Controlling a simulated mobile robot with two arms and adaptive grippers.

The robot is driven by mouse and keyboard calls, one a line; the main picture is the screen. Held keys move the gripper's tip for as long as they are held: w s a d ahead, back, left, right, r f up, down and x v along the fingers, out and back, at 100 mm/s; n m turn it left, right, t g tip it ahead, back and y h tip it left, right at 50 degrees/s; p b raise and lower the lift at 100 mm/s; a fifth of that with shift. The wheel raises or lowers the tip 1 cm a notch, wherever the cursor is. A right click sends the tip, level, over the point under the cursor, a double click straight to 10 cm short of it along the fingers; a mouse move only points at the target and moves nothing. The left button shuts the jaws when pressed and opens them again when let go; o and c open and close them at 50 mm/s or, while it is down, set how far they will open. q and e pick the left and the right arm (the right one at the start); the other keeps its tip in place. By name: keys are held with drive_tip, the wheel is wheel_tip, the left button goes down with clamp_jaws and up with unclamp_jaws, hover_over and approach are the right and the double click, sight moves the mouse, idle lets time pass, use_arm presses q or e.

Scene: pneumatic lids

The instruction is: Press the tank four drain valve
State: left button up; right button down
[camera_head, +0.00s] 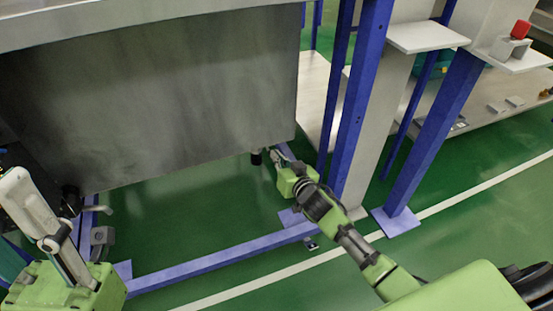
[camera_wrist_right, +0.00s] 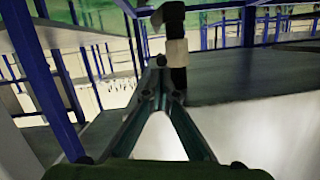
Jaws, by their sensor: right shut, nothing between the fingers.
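A large grey tank (camera_head: 160,100) hangs in the blue frame in the head view. A short black drain valve (camera_head: 256,157) sticks down under its right end. In the wrist view a black and white fitting (camera_wrist_right: 177,50), apparently this valve, stands just beyond the fingertips. My right gripper (camera_head: 279,154) is beside the valve, on its right, shut with nothing held. Its fingers meet in the wrist view (camera_wrist_right: 161,92). I cannot tell whether the tips touch the valve. My left gripper is not in view. No tank number shows.
A blue floor rail (camera_head: 220,262) runs below the tank, and a blue post (camera_head: 360,100) stands close right of my right gripper. Another black valve with a lever (camera_head: 72,196) is under the tank's left end. A red button (camera_head: 521,29) is far right. Green floor under the tank is clear.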

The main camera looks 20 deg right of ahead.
drive_tip(key=shift+w, duration=0.25)
